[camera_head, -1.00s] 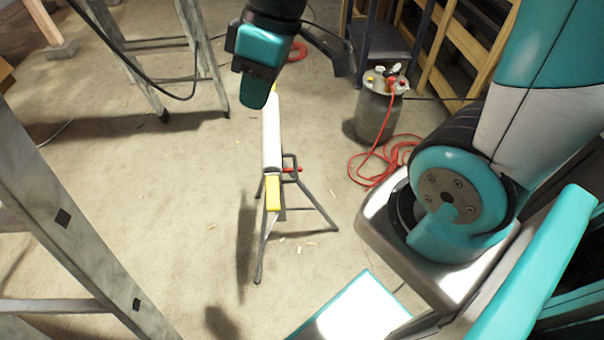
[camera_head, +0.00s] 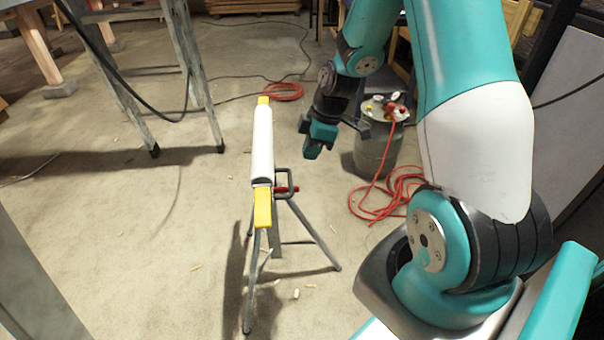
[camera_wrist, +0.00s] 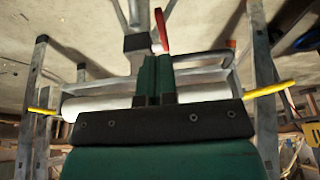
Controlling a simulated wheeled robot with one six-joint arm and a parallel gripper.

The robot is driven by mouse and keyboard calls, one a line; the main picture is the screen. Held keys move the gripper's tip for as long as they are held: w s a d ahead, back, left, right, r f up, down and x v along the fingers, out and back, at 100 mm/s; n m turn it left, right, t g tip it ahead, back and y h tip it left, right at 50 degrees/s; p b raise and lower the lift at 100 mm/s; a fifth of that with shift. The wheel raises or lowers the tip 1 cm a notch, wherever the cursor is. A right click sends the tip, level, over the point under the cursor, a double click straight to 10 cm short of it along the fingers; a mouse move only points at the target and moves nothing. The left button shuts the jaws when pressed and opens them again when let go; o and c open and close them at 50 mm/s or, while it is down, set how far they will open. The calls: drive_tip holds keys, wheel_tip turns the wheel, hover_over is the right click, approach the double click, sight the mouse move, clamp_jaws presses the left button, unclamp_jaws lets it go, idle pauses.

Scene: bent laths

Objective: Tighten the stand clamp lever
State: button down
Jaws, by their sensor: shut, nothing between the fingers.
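The stand (camera_head: 263,145) has a long white padded top with yellow ends and grey splayed legs. Its red clamp lever (camera_head: 287,189) sticks out to the right below the top, beside a grey loop-shaped bracket. My gripper (camera_head: 312,152) is to the right of the stand, above the floor and apart from the lever in the head view. In the wrist view my gripper (camera_wrist: 158,60) has its two green fingers together and empty. The red lever (camera_wrist: 161,30) shows just beyond the fingertips there. The white top (camera_wrist: 95,106) lies behind the fingers, partly hidden.
A grey metal tank (camera_head: 378,150) with a red hose (camera_head: 385,195) stands right of the stand. Metal trestle legs (camera_head: 200,80) stand at the back left. Another grey leg (camera_head: 30,290) is at the lower left. Open floor surrounds the stand's left side.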

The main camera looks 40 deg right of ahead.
sight(296, 187)
drive_tip(key=b+x, duration=0.2)
drive_tip(key=x, duration=0.7)
drive_tip(key=shift+a+f, duration=0.1)
drive_tip(key=shift+f, duration=0.3)
